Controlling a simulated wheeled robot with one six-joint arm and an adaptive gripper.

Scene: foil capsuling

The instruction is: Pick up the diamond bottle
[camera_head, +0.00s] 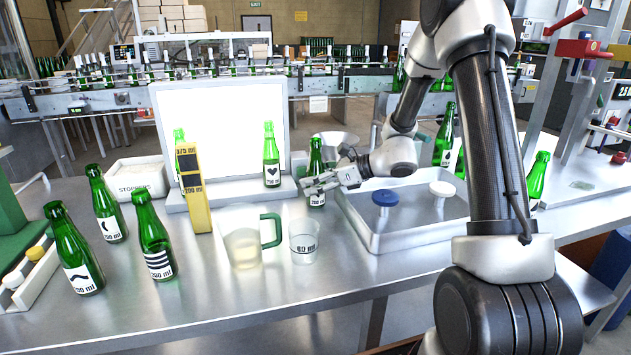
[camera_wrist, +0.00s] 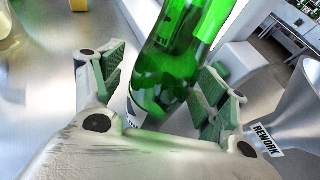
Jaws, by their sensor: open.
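A green glass bottle (camera_head: 316,156) stands upright at my gripper, right of the white light panel. My gripper (camera_head: 318,183) covers part of its label, so I cannot tell whether the mark is a diamond. In the wrist view the green bottle (camera_wrist: 178,60) is between the two open fingers of my gripper (camera_wrist: 165,78), with a gap visible on the left side. Only a sliver of its label shows there. The other bottles show a heart (camera_head: 271,172), a moon (camera_head: 111,228), stripes (camera_head: 159,262) and a wave (camera_head: 84,277).
A grey funnel marked REWORK (camera_wrist: 296,112) stands close on the right in the wrist view. A pitcher (camera_head: 243,247), a cup (camera_head: 304,240) and a yellow gauge (camera_head: 196,205) stand in front-left.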

